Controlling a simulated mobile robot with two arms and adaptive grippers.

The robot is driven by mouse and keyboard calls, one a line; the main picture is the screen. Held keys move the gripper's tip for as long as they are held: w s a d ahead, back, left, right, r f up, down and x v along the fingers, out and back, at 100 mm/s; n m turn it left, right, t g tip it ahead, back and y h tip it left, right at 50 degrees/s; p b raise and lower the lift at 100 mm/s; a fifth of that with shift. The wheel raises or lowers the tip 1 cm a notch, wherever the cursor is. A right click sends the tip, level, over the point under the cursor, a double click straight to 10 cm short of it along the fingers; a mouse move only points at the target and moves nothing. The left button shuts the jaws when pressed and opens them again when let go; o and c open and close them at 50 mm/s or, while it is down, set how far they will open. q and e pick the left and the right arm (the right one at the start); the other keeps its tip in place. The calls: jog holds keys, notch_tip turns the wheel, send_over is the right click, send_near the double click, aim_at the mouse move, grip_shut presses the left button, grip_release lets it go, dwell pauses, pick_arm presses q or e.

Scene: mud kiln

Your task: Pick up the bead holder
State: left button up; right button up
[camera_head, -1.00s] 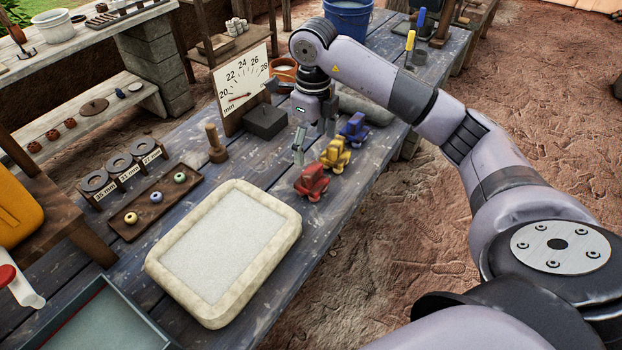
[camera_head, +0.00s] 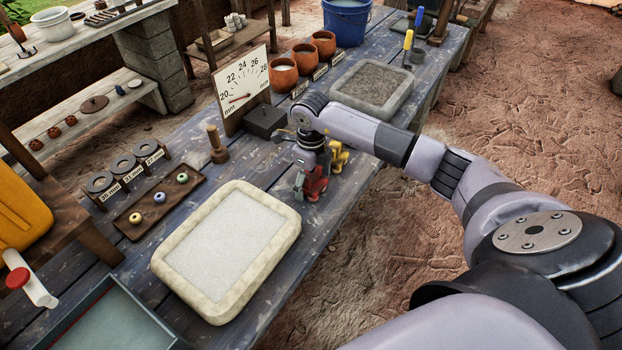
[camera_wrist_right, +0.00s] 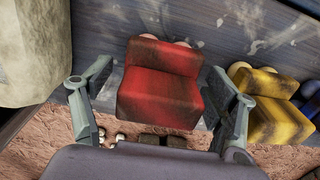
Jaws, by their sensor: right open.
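A red, stepped, seat-shaped piece (camera_head: 314,188) stands on the blue-grey table, near its right edge. It also shows in the right wrist view (camera_wrist_right: 160,95), with two pale knobs at its far end. A yellow piece (camera_head: 340,158) of like shape stands just behind it and shows at the right of the wrist view (camera_wrist_right: 275,110). A blue one (camera_wrist_right: 312,92) is partly cut off there. My right gripper (camera_wrist_right: 160,78) is open, one finger on each side of the red piece, which is not visibly clamped. A wooden tray (camera_head: 131,226) holds beads. I cannot tell which thing is the bead holder. My left gripper is out of view.
A pale-rimmed tray (camera_head: 285,240) lies in front of the red piece. A dark block (camera_head: 264,120) and a dial board (camera_head: 240,90) stand behind. Orange cups (camera_head: 284,76) and a grey tray (camera_head: 372,85) are farther back. A wooden peg (camera_head: 216,145) stands at left.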

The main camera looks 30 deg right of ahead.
jog(key=shift+c, duration=0.5)
jog(key=c, duration=1.3)
notch_tip(320, 180, up, 20)
jog(key=b, duration=0.2)
